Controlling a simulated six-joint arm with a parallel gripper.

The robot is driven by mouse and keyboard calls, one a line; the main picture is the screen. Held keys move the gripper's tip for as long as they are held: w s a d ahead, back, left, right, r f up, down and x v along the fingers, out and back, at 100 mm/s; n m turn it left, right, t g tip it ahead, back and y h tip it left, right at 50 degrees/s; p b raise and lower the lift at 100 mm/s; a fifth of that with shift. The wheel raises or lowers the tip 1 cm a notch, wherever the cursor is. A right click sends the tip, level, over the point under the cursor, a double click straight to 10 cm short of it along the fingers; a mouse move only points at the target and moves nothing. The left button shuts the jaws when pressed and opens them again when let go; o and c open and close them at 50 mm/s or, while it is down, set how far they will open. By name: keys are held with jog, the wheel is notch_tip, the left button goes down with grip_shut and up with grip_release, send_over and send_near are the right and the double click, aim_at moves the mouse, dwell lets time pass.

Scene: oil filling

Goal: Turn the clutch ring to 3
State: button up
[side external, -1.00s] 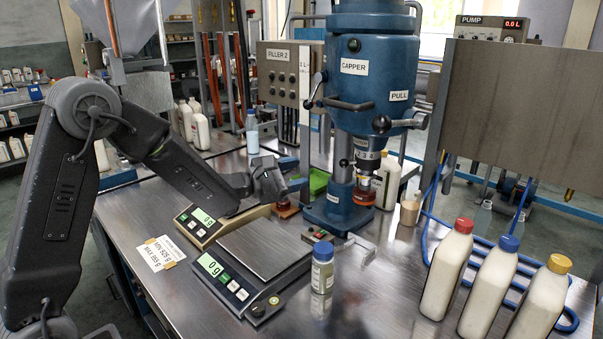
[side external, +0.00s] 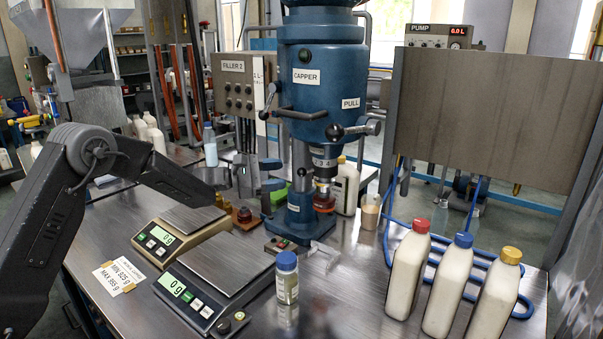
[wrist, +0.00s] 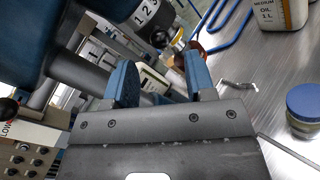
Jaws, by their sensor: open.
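The clutch ring (side external: 325,152) is a pale numbered band low on the blue capper head (side external: 322,85). Its small digits are hard to read in the side view. In the wrist view the ring (wrist: 146,14) shows 1, 2 and 3 at the top. Below it are the chuck and a red-orange part (side external: 324,197). My gripper (side external: 277,175) is open and empty, left of the capper column and lower than the ring. In the wrist view its two blue fingers (wrist: 160,63) stand apart, with the ring beyond them and not between them.
Capper handles (side external: 350,129) stick out near the ring. Two scales (side external: 225,262) and a blue-capped jar (side external: 287,280) stand in front. Capped white bottles (side external: 450,290) stand at right, beside a blue hose (side external: 385,220).

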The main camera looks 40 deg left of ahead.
aim_at(302, 172)
jog(key=x, duration=0.6)
jog(key=shift+w+d, duration=0.25)
jog(key=shift+w, duration=0.05)
grip_shut()
